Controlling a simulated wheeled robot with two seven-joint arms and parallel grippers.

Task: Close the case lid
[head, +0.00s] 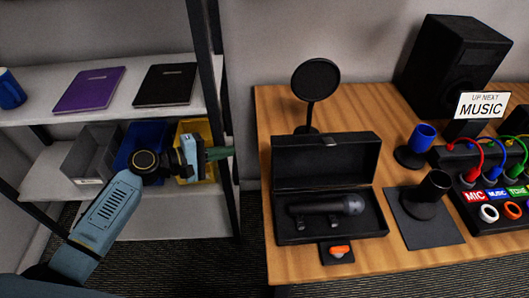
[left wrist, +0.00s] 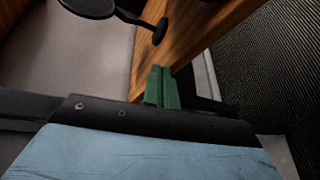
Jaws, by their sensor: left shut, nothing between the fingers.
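The black case (head: 330,236) lies on the wooden table with its lid (head: 326,160) standing open at the back. A dark microphone (head: 340,206) lies inside the case. My left gripper (head: 230,152) is left of the table, near the shelf post, well apart from the case. Its green fingers are shut and empty, and they show together in the left wrist view (left wrist: 162,88), near the table edge (left wrist: 180,40). The case is not clearly visible in the left wrist view. My right gripper is in neither view.
A round pop filter (head: 315,80) stands behind the case. An orange item (head: 339,251) on a small dark pad is at the case's front. A black cup holder (head: 430,190) on a mat (head: 438,234) stands to the right. The shelf (head: 120,215) with bins is at left.

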